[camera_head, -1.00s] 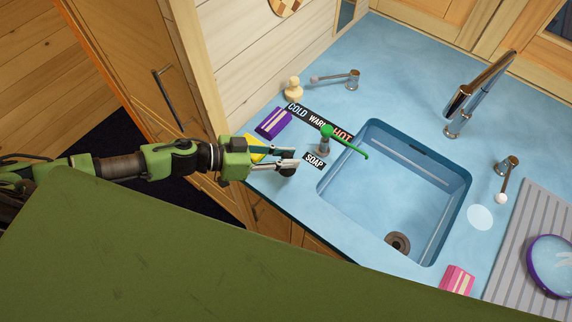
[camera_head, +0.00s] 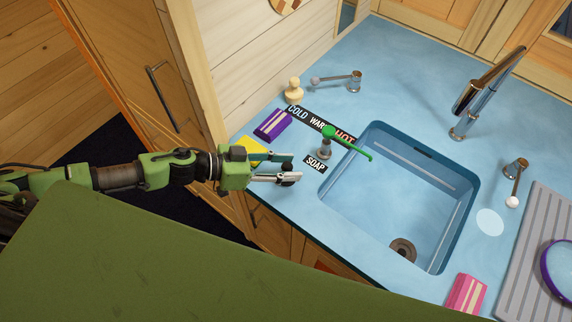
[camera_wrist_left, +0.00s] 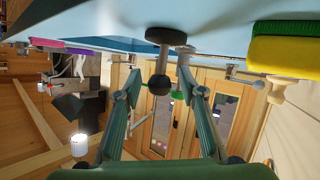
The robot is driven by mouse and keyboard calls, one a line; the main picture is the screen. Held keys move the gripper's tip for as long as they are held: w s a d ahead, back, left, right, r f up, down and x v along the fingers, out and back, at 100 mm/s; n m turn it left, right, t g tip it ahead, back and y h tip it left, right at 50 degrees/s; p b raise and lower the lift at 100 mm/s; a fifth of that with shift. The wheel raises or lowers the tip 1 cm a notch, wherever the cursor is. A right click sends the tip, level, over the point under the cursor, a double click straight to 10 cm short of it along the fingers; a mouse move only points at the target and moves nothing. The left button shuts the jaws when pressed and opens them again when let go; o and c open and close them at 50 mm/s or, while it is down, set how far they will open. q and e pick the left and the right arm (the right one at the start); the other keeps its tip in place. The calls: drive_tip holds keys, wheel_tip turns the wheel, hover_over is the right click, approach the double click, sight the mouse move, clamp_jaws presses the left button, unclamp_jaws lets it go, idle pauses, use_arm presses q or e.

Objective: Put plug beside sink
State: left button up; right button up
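The plug, a dark disc with a stem and a round knob, stands near the counter's front edge, left of the sink (camera_head: 395,200). In the left wrist view the plug (camera_wrist_left: 159,84) is between the two fingers, with gaps on both sides. My left gripper (camera_head: 290,168) is open around it, coming in from the left just above the counter edge. In the head view the fingers partly hide the plug. The sink is empty, with its drain (camera_head: 403,249) uncovered at the bottom. My right gripper is not in view.
A yellow sponge (camera_head: 254,151) lies close behind the gripper, and a purple one (camera_head: 272,125) lies beyond it. A pink sponge (camera_head: 467,294) lies right of the sink.

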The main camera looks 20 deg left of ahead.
use_arm(q)
drive_tip(key=shift+r, duration=0.35)
drive_tip(key=b+v, duration=0.1)
drive_tip(key=v, duration=0.1)
drive_tip(key=b+v, duration=0.1)
drive_tip(key=v, duration=0.5)
drive_tip(key=shift+s+a+f+b, duration=0.2)
drive_tip(key=shift+f+b, duration=0.05)
drive_tip(key=shift+b, duration=0.15)
drive_tip(key=shift+s+a+r, duration=0.2)
drive_tip(key=shift+a+r, duration=0.05)
drive_tip(key=v, duration=0.2)
drive_tip(key=shift+s+a+r+p, duration=0.1)
drive_tip(key=shift+a+r+p, duration=0.15)
drive_tip(key=shift+a+p, duration=0.1)
